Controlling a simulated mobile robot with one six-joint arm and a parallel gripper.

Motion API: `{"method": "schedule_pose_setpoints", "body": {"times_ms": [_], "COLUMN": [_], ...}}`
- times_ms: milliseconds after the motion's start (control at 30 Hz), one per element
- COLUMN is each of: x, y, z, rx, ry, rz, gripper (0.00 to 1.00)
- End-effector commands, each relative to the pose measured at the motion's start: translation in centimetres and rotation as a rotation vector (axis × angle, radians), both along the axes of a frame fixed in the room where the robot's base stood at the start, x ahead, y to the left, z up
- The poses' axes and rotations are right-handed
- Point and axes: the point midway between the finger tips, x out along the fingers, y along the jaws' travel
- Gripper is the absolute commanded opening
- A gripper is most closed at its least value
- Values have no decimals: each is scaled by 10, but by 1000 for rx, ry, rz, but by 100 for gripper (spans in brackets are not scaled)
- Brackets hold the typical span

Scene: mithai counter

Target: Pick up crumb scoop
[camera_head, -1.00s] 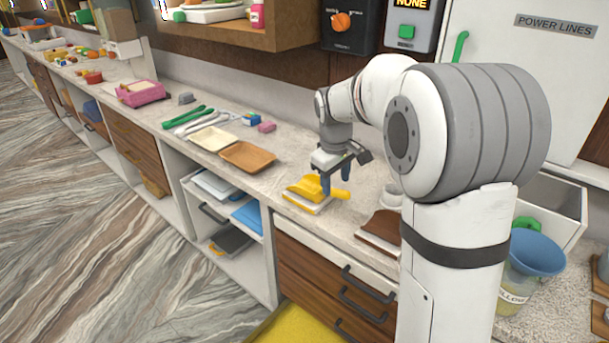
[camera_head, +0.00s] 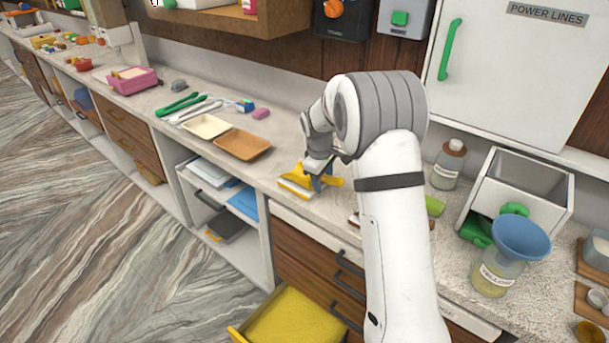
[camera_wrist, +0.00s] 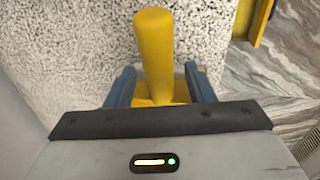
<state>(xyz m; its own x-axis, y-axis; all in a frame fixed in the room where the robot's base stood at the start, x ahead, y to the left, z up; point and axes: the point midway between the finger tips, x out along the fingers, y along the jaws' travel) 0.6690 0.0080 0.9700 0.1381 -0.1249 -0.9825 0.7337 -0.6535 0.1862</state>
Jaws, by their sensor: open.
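The crumb scoop (camera_head: 298,181) is yellow with a pale front edge and lies on the counter near its front edge. Its handle (camera_wrist: 154,50) points up the picture in the wrist view. My gripper (camera_wrist: 162,85) is open, with one blue finger on each side of the scoop at the base of the handle. A gap shows between the fingers and the handle. Most of the scoop's pan is hidden behind my gripper body in the wrist view. In the head view my gripper (camera_head: 317,183) is down at the scoop, partly covered by my arm.
A brown tray (camera_head: 243,145) and a cream tray (camera_head: 206,127) lie left of the scoop, with green tongs (camera_head: 180,104) beyond. A yellow-lined drawer (camera_head: 290,320) stands open below. A blue funnel (camera_head: 521,239) on a jar and a metal bin (camera_head: 520,190) stand at right.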

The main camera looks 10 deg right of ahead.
Motion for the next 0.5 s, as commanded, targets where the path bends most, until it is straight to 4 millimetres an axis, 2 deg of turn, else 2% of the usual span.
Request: {"method": "schedule_pose_setpoints", "body": {"times_ms": [300, 500], "x": [1, 1], "y": [0, 0], "z": [-6, -6], "rx": [1, 1], "ry": [-2, -2], "rz": [0, 0], "gripper": [48, 31]}}
